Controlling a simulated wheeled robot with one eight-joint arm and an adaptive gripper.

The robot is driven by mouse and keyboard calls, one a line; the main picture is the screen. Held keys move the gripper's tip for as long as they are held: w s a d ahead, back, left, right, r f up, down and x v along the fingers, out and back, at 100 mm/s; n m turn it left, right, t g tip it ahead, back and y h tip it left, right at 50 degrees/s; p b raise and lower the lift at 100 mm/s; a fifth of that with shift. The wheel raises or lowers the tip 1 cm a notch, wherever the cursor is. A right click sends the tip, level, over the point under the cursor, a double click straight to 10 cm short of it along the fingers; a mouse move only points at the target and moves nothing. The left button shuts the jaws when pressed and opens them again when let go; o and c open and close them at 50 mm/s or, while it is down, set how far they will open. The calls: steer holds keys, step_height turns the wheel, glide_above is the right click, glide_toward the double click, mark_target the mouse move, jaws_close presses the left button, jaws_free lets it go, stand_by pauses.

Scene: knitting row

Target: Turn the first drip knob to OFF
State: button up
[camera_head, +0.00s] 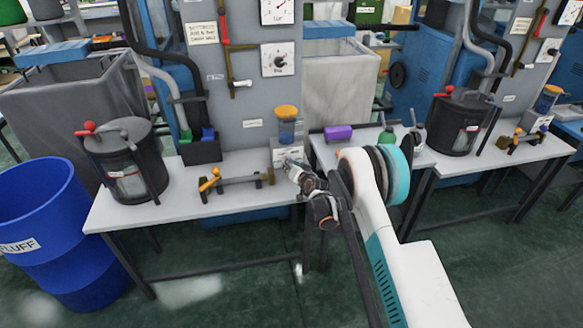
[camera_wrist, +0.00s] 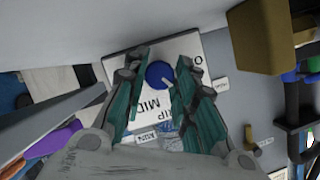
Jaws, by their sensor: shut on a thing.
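The first drip knob (camera_wrist: 158,74) is a round blue knob on a white label plate (camera_wrist: 118,66) in the wrist view. A pale pointer mark runs from it toward the lower right of that view. Letters on the plate are partly covered; one near the right edge starts with O, and MID shows below the knob. My gripper (camera_wrist: 160,84) has its teal fingers on both sides of the knob, shut on it. In the head view my gripper (camera_head: 296,168) is at the front of the pale box (camera_head: 291,153) under an orange-capped oiler (camera_head: 287,120); the knob is hidden there.
A brass-ended bar with an orange lever (camera_head: 230,182) lies left of my gripper on the grey bench (camera_head: 178,207). A black lidded pot (camera_head: 128,165) stands farther left. A purple block (camera_head: 338,132) is to the right. A brown block (camera_wrist: 262,38) shows close by in the wrist view.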

steer(key=n+h, duration=0.1)
steer(key=n, duration=0.1)
steer(key=n+h, duration=0.1)
steer(key=shift+a+n+t, duration=0.2)
steer(key=shift+n+t, duration=0.1)
steer(key=shift+n, duration=0.1)
steer(key=n+t+h, duration=0.1)
steer(key=n+h, duration=0.1)
steer(key=n, duration=0.1)
steer(key=shift+s+a+n+h, duration=0.1)
steer(key=shift+n+h, duration=0.3)
stand_by(0.4)
steer(key=o, duration=0.8)
steer(key=v, duration=1.2)
steer(key=shift+f, duration=0.1)
